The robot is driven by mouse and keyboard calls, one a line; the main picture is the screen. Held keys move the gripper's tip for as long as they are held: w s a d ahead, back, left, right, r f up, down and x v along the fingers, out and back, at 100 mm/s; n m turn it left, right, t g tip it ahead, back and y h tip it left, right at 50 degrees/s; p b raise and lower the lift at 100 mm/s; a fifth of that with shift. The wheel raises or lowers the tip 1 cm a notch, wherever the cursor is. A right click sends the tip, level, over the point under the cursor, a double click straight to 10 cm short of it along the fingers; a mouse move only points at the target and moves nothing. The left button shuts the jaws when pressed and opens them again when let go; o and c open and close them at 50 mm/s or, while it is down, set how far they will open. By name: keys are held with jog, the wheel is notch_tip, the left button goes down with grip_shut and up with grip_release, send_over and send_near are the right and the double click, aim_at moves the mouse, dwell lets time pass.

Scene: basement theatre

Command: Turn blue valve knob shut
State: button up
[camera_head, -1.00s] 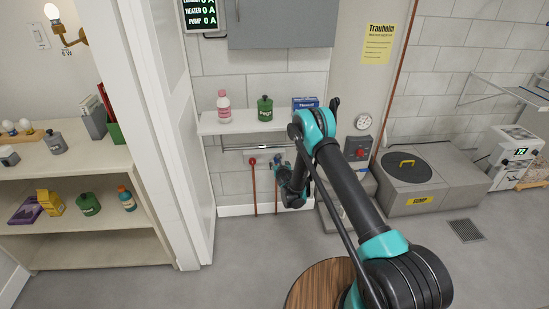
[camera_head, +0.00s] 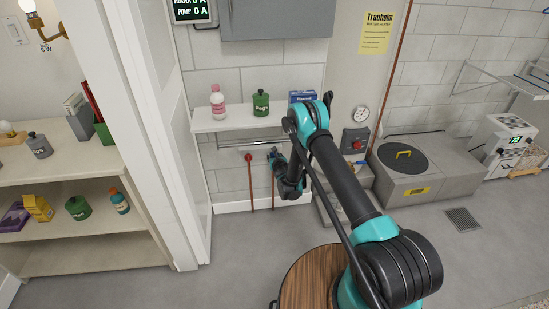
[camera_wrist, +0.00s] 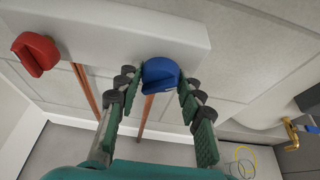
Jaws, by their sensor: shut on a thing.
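The blue valve knob (camera_wrist: 161,72) sits on the underside of a white panel in the wrist view, with a copper pipe below it. My gripper (camera_wrist: 158,84) has its two green-padded fingers on either side of the knob, shut on it. The fingertips partly cover the knob's sides. A red knob (camera_wrist: 36,54) sits to the left on the same panel. In the head view my gripper (camera_head: 276,160) is under the wall shelf, and the red knob (camera_head: 248,157) is to its left. The blue knob is mostly hidden there.
A white shelf (camera_head: 235,123) above the knobs holds a pink bottle (camera_head: 217,102), a green canister (camera_head: 261,103) and a blue box (camera_head: 302,97). Copper pipes run down below the knobs. A round wooden top (camera_head: 312,277) stands in front. Floor to the left is clear.

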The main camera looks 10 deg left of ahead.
jog(key=c, duration=0.4)
jog(key=n+h, duration=0.1)
jog(key=n, duration=0.1)
jog(key=shift+a+n+t+h, duration=0.15)
jog(key=shift+n+t+h, duration=0.15)
jog(key=shift+n+h, duration=0.1)
jog(key=shift+s+f+n+t+h, duration=0.1)
jog(key=shift+n+t+h, duration=0.3)
jog(key=shift+n+h, duration=0.5)
jog(key=shift+n, duration=0.3)
jog(key=o, duration=1.1)
